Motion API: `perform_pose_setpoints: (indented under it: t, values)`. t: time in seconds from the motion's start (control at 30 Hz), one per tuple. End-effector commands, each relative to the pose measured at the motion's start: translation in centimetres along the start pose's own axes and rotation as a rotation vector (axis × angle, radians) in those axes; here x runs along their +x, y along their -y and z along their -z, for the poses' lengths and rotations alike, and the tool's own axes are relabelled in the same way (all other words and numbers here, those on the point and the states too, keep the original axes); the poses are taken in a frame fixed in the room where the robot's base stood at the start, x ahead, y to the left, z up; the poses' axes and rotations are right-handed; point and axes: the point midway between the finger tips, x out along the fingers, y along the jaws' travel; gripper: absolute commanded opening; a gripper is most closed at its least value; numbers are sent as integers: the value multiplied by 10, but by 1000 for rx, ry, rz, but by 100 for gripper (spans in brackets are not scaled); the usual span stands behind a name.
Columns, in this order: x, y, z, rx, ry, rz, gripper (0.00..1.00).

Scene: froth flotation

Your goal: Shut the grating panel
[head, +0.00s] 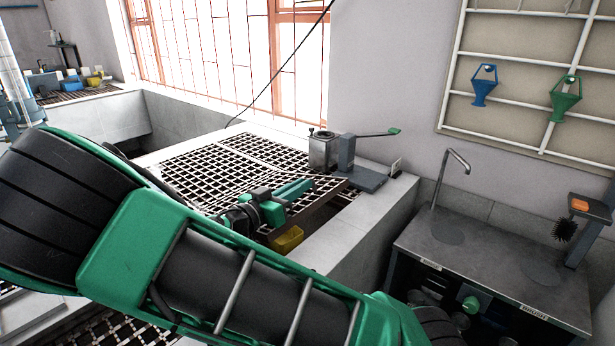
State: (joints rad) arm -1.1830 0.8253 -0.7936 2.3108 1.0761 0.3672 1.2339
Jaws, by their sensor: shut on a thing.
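My arm hides the panel's near left part.
A yellow container (287,240) shows in the opening below the panel. A grey lever device (346,158) with a green-tipped handle stands just behind the right corner. A dark sink bench (480,255) with a tap is at the right. A pale ledge (375,215) borders the opening.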

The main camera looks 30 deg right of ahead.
Motion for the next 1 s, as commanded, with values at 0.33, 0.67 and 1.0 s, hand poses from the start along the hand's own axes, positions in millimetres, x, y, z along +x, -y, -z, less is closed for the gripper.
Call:
perform_pose_setpoints:
  t: [0.33,0.67,1.0]
  values:
    - [-12,9,-7,3,0,33,0]
    - [-12,8,-6,4,-1,30,28]
    - [-10,5,-3,3,-2,22,28]
